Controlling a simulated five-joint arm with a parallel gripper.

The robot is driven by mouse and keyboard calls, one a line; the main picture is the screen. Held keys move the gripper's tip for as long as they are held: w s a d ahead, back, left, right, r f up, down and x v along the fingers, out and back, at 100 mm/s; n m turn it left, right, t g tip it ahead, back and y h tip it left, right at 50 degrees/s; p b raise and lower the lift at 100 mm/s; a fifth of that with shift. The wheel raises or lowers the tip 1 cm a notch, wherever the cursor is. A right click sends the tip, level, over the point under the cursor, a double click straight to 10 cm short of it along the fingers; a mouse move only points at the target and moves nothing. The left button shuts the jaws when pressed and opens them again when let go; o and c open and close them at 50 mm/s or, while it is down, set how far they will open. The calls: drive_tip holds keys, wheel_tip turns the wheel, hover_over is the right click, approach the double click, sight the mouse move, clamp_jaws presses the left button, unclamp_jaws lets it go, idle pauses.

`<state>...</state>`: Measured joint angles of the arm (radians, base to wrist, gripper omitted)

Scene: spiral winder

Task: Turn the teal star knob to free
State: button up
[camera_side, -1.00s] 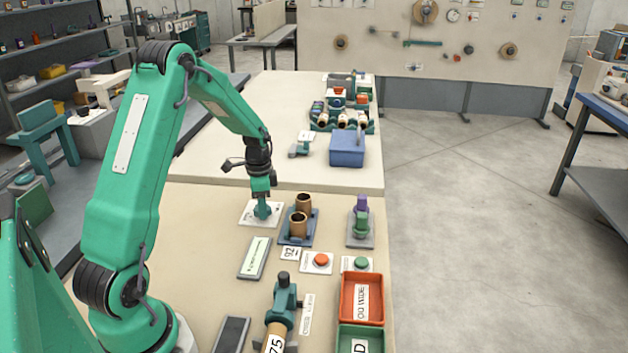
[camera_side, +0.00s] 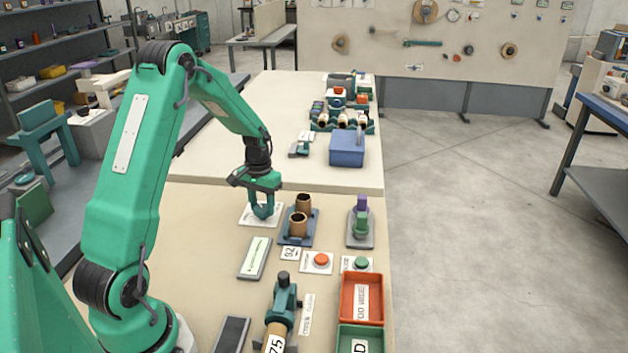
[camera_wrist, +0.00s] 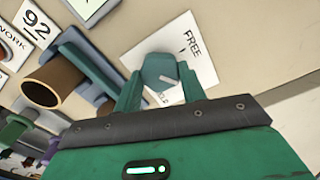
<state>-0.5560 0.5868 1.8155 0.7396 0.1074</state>
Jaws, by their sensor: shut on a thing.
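The teal star knob (camera_wrist: 160,72) sits on a white plate (camera_wrist: 195,45) that reads FREE along one edge and has another word, partly hidden, near my finger. My gripper (camera_wrist: 155,90) is shut on the knob, with one finger on each side. In the side view my gripper (camera_side: 263,212) points straight down over the white plate (camera_side: 247,218), and its fingers hide most of the knob. The exact direction of the knob's pointer is hard to tell.
A blue fixture with brown tubes (camera_side: 299,228) stands close to the right of my gripper. A green-lined panel (camera_side: 255,257), a red button (camera_side: 321,260) and a green button (camera_side: 361,263) lie nearer the camera. The table left of the plate is clear.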

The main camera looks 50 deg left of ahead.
sight(262, 208)
drive_tip(key=n, duration=0.5)
drive_tip(key=shift+n, duration=0.3)
drive_tip(key=n, duration=0.5)
drive_tip(key=shift+r+n, duration=0.1)
drive_tip(key=shift+n, duration=0.2)
drive_tip(key=o, duration=1)
drive_tip(key=shift+c, duration=0.2)
drive_tip(key=shift+r, duration=3.9)
